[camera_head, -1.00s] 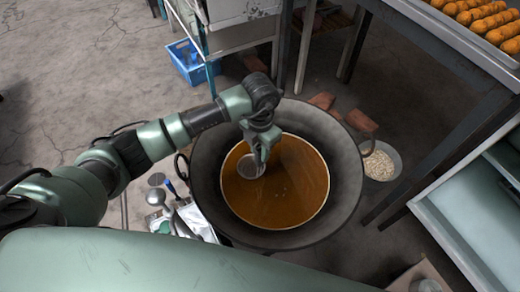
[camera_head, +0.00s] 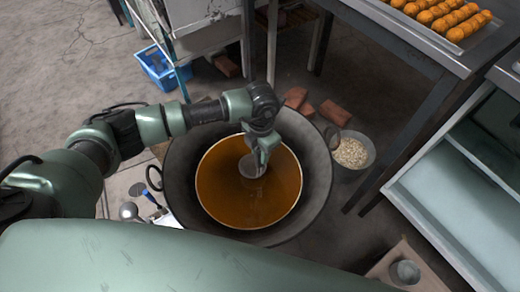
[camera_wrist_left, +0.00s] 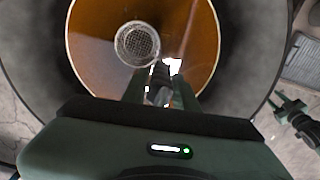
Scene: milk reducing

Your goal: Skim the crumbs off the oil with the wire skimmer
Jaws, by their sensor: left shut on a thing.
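A large dark pan (camera_head: 318,180) holds brown-orange oil (camera_head: 222,190). My left gripper (camera_head: 262,150) is over the oil, near the middle of the pan, shut on the wire skimmer (camera_head: 250,167). The skimmer's round mesh head is at the oil; I cannot tell how deep it sits. In the left wrist view the mesh head (camera_wrist_left: 137,44) shows above the middle, with the handle running back between my fingers (camera_wrist_left: 165,88). Crumbs are too small to tell in the oil now.
A bowl of pale bits (camera_head: 350,153) stands right of the pan, near loose bricks (camera_head: 335,112). A tray of orange-brown food (camera_head: 440,15) lies on the table at upper right. A blue crate (camera_head: 160,66) is at upper left. Utensils (camera_head: 130,211) lie left of the pan.

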